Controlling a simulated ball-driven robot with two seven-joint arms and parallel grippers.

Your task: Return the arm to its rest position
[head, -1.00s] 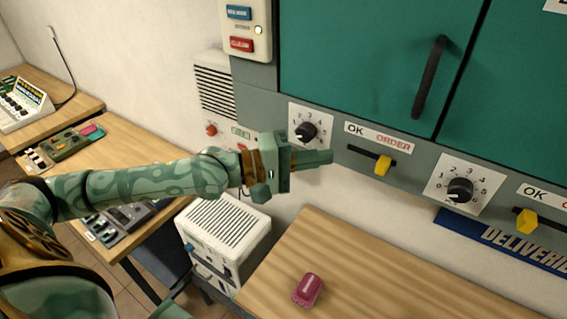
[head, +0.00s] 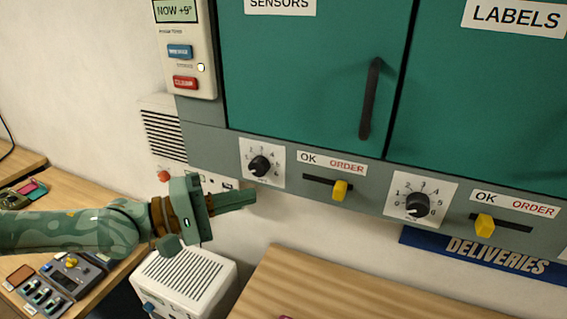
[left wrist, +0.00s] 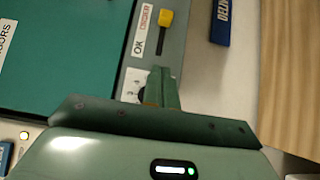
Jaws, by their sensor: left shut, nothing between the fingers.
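My left gripper (head: 236,199) comes in from the left in the head view, in front of the wall below the teal cabinet. It is shut and empty, just below and left of the first dial (head: 260,166) and apart from the yellow slider (head: 341,190). In the left wrist view its closed fingers (left wrist: 162,86) point toward the panel, overlapping the dial's white plate, with the yellow slider (left wrist: 166,18) beyond. My right gripper is in neither view.
The teal cabinet (head: 300,80) has a black handle (head: 371,98). A second dial (head: 417,204) and slider (head: 485,225) sit further right. A white vented box (head: 185,279) stands below my gripper. A wooden table (head: 330,288) is at lower right, a control desk at lower left.

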